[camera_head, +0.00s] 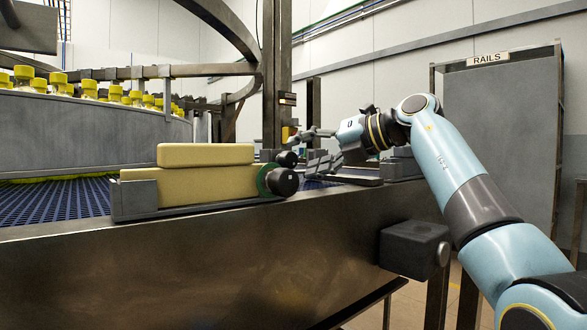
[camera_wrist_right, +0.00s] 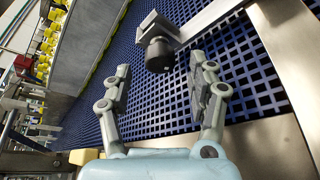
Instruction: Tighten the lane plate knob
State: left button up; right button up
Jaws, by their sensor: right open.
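A round black knob (camera_wrist_right: 159,55) sits on a grey metal bracket at the end of a rail above the blue mesh belt in the right wrist view. My right gripper (camera_wrist_right: 160,72) is open and empty, with its two fingers on either side of the line toward the knob, apart from it. In the head view a small black knob (camera_head: 287,159) shows just left of my right gripper (camera_head: 312,147). A larger black knob (camera_head: 282,181) with a green ring is on the front edge below it. Which one is in the wrist view is hard to tell. My left gripper is out of view.
Yellow blocks (camera_head: 190,180) lie in a grey holder at the left of the knobs. The blue mesh belt (camera_head: 60,200) runs behind the steel front panel (camera_head: 180,265). Yellow-capped bottles (camera_head: 90,88) line the back left. A RAILS cabinet (camera_head: 500,130) stands at right.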

aim_at(294, 159)
jog(key=b+x, duration=0.1)
jog(key=x, duration=0.3)
jog(key=shift+f, duration=0.1)
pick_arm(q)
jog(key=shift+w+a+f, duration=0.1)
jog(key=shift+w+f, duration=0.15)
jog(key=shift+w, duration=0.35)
pick_arm(e)
jog(key=shift+w+a, duration=0.25)
jog(key=shift+c, duration=0.4)
jog(key=c, duration=1.1)
jog(key=m+p, duration=0.1)
jog(key=p, duration=0.2)
jog(key=shift+s+r+y+p, duration=0.1)
jog(key=shift+r+y+p, duration=0.25)
jog(key=shift+y, duration=0.05)
jog(key=shift+f+m+p, duration=0.1)
jog(key=shift+m+p, duration=0.25)
jog(key=shift+m, duration=0.15)
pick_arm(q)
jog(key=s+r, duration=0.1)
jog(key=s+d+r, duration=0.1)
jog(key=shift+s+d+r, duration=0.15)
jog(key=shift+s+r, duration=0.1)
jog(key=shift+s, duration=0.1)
pick_arm(e)
jog(key=shift+f, duration=0.35)
